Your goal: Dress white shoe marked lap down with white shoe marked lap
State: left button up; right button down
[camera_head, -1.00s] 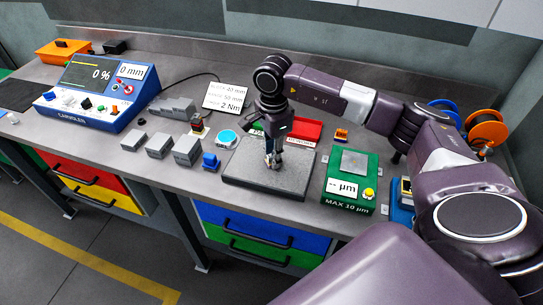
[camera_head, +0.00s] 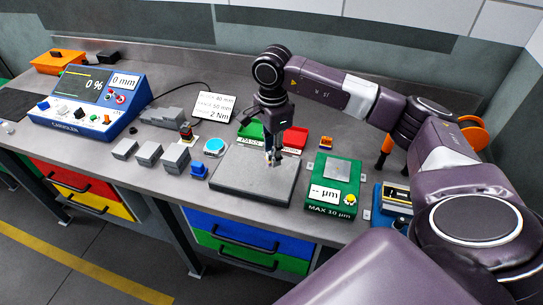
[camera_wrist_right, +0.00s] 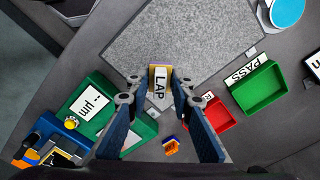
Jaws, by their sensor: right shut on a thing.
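The shoe marked LAP (camera_wrist_right: 160,88) shows a white label with black letters and a yellowish end in the right wrist view. My right gripper (camera_wrist_right: 158,84) is shut on it, with a finger on each side. In the head view the right gripper (camera_head: 271,157) points down over the back part of the grey speckled slab (camera_head: 240,183). The slab also fills the upper middle of the right wrist view (camera_wrist_right: 200,45). I cannot tell whether the shoe touches the slab. I see no second shoe marked LAP. My left gripper is not in view.
A green PASS tray (camera_head: 250,133) and a red tray (camera_head: 295,137) stand behind the slab. A green µm gauge (camera_head: 334,183) stands to its right. Grey blocks (camera_head: 148,152), a small blue piece (camera_head: 199,171) and a blue console (camera_head: 92,97) are to the left.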

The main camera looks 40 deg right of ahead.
jog(key=shift+r+p, duration=0.55)
jog(key=shift+r, duration=0.75)
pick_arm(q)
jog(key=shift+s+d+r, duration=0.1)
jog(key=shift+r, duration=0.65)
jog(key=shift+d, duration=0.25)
pick_arm(e)
jog(key=shift+d, duration=0.1)
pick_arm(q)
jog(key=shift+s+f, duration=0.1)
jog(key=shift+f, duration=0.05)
